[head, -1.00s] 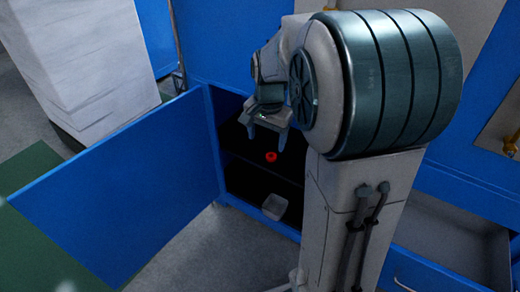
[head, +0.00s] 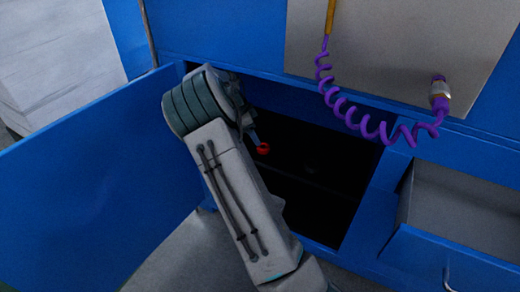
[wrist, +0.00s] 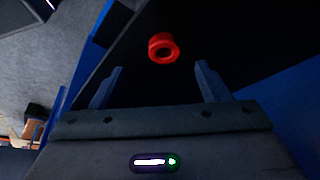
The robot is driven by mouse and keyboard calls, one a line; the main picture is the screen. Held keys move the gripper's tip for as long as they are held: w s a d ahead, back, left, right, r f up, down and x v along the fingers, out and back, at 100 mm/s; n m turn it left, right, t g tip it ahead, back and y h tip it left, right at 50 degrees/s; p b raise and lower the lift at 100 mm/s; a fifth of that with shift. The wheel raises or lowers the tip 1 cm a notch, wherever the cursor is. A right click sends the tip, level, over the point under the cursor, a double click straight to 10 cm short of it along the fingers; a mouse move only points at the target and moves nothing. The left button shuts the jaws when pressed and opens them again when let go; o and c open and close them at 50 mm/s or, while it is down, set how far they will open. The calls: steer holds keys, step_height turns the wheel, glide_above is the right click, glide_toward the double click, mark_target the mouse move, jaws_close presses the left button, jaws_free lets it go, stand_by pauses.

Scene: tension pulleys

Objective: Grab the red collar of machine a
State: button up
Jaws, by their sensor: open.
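The red collar (head: 263,149) is a small ring inside the dark cabinet, on its upper shelf level. It also shows in the wrist view (wrist: 163,48), just beyond my fingertips and between their lines. My gripper (wrist: 158,75) is open and empty, with one finger on each side below the ring. In the head view my arm hides most of the gripper; only a finger (head: 254,138) shows close to the ring. I cannot tell whether it touches.
The blue cabinet door (head: 90,180) stands open at the left. An open drawer (head: 455,215) juts out at the right. A purple coiled hose (head: 350,118) hangs above the cabinet opening. The cabinet's right half looks dark and mostly empty.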

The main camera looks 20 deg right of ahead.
mark_target(265, 146)
steer(key=f, duration=0.1)
steer(key=d+f+b, duration=0.1)
steer(key=shift+w+f, duration=0.3)
steer(key=shift+f, duration=0.05)
steer(key=b+x, duration=0.1)
steer(key=x, duration=0.1)
steer(key=b+x, duration=0.1)
steer(key=x, duration=0.2)
steer(key=shift+s+d, duration=0.1)
steer(key=shift+d, duration=0.35)
steer(key=shift+r, duration=0.1)
steer(key=c, duration=1.1)
